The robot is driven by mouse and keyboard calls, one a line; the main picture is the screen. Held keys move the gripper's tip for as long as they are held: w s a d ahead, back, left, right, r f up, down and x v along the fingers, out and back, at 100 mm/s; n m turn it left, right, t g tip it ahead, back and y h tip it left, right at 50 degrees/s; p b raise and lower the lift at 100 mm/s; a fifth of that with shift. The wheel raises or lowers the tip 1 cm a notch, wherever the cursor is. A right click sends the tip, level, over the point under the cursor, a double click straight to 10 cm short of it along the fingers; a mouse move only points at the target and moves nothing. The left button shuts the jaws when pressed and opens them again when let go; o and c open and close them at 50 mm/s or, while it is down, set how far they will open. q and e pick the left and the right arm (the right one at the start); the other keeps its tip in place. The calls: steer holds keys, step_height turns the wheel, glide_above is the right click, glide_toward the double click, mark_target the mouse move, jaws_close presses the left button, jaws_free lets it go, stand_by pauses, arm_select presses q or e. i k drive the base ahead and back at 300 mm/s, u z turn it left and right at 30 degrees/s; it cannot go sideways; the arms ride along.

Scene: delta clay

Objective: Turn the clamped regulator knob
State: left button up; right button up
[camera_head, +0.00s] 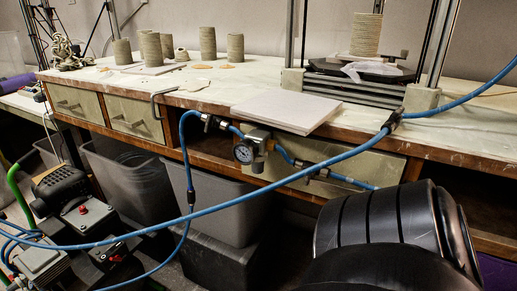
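The regulator (257,141) hangs at the front edge of the workbench, in line with a blue air hose. Neither of my grippers is in view. A large dark ribbed rounded form, which looks like part of my own arm, fills the lower right and hides what is behind it.
A blue hose (330,160) crosses in front of the bench, below the regulator. A pale board (286,110) overhangs the bench edge just above it. Grey bins (225,205) stand underneath. A compressor (62,190) is at lower left. Clay cylinders (208,43) stand on the benchtop.

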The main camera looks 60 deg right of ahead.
mark_target(257, 167)
steer(key=z, duration=0.6)
steer(key=k, duration=0.65)
steer(key=z, duration=0.15)
steer(key=i, duration=0.45)
